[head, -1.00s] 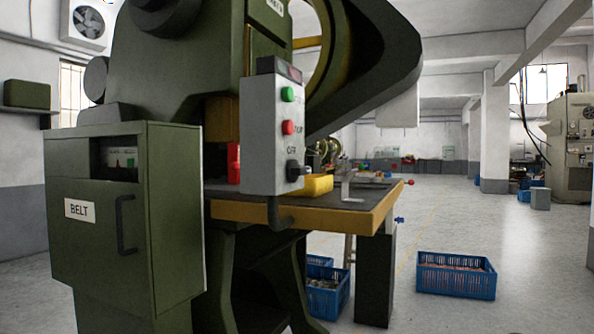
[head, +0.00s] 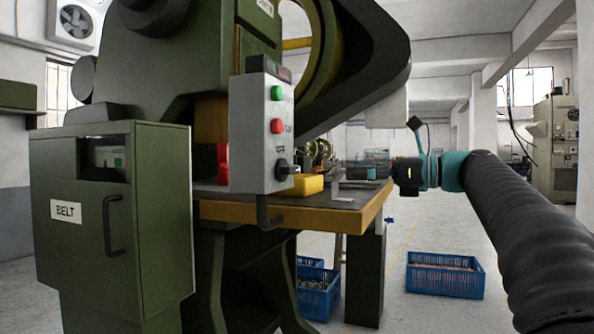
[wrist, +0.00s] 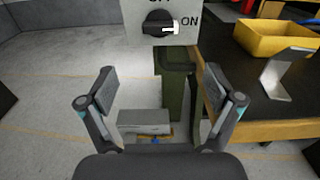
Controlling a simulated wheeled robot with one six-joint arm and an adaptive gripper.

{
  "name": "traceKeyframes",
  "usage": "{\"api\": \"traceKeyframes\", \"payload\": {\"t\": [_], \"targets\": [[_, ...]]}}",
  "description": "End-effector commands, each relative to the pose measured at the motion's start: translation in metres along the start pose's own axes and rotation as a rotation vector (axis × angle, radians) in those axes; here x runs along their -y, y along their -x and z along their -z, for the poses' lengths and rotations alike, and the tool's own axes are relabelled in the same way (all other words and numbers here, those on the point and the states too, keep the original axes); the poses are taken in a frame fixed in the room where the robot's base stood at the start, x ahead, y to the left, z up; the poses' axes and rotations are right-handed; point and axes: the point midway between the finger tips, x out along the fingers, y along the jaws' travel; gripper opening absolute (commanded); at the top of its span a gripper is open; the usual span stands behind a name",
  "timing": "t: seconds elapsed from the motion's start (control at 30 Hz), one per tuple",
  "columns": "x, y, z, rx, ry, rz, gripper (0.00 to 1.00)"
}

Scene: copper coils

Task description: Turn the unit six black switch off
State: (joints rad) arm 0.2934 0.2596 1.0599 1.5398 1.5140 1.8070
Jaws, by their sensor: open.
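The black switch (head: 283,167) is a rotary knob low on the grey control box (head: 250,150) of the green machine. In the wrist view, the black switch (wrist: 158,24) shows at the top centre, its white-tipped pointer turned right to the ON mark. OFF is printed above it, partly cut off. My gripper (wrist: 158,82) is open and empty, its two fingers spread below the switch in the picture and not touching it. In the head view my arm reaches in from the right, and its end stands right of the box. The plate at the machine's top is cut off and unreadable.
A green button (head: 277,93) and a red button (head: 277,126) sit above the switch. A bent hook is under the box. The yellow-edged worktable (head: 290,215) holds a yellow bin (wrist: 278,40) and a metal bracket. Blue crates (head: 445,275) stand on the floor.

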Motion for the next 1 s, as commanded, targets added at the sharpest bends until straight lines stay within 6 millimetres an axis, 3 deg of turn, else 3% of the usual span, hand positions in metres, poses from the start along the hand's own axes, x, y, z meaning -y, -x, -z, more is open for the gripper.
{"api": "traceKeyframes", "payload": {"t": [0.17, 0.7, 1.0], "targets": [[0.002, -0.009, -0.004, 0.019, -0.019, -0.011, 0.91], [0.001, -0.103, -0.005, 0.016, -0.017, -0.011, 0.91], [0.001, -0.134, -0.006, 0.016, -0.017, -0.008, 0.91]]}}
